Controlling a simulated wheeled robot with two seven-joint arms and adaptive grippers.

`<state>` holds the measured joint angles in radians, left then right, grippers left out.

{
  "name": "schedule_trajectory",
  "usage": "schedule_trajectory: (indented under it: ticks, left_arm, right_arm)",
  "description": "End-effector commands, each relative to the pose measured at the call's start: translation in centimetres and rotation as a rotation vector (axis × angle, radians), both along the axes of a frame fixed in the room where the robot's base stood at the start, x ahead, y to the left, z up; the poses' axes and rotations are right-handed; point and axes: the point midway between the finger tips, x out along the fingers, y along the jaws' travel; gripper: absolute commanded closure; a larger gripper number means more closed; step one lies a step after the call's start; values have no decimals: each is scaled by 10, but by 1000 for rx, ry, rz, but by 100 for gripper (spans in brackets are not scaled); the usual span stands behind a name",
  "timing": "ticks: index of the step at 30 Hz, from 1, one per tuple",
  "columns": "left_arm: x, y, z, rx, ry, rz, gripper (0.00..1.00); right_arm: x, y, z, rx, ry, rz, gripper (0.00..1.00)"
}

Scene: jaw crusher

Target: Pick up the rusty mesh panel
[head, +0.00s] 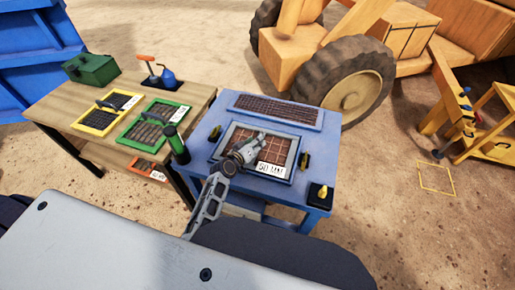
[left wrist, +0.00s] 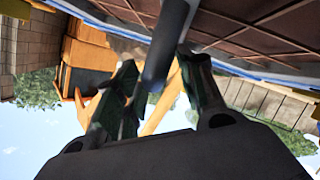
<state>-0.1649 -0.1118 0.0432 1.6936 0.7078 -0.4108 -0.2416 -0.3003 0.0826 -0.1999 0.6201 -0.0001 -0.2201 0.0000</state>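In the left wrist view, the panel's brown mesh (left wrist: 265,35) fills the upper right. A thick grey handle (left wrist: 170,45) comes down between the two fingers of the left gripper (left wrist: 157,75). The fingers are apart, with a visible gap on the handle's left side; contact on the right is unclear. My right gripper is not in view.
The blue stand (head: 202,152) has another dark mesh strip (head: 278,109) at its back and a yellow-topped control box (head: 319,194) at its near right. A wooden table (head: 50,104) to the left holds yellow-framed (head: 87,124) and green-framed (head: 127,137) panels. A loader wheel (head: 350,85) stands behind.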

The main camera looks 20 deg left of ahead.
Motion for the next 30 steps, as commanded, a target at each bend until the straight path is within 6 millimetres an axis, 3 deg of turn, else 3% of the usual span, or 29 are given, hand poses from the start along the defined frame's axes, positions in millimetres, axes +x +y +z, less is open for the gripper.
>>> schedule_trajectory:
  ticks: [9,24,30]
  left_arm:
    - [17,-3,-6,1,-1,1,61]
    - [18,-4,-6,1,-1,1,61]
    - [18,-4,-6,1,-1,1,87]
  right_arm:
    - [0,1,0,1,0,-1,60]
    - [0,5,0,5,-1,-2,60]
    - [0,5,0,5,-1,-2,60]
